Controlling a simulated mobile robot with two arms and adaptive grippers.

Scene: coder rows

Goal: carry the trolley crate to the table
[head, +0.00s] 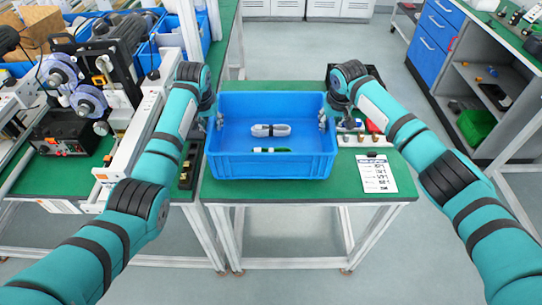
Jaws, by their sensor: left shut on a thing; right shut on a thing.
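A blue crate (270,167) is at the green-topped table (330,187), near its front edge. I cannot tell whether its base touches the top. My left gripper (219,122) is shut on the crate's left wall. My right gripper (322,121) is shut on the crate's right wall. The crate looks level. It hides part of the table top behind it.
A paper sheet (377,174) lies right of the crate. Small parts (352,139) and a dark tray stand behind it on the right. A bench with machinery (75,125) adjoins at left. A blue-drawer cabinet (436,35) stands at right, with open floor between.

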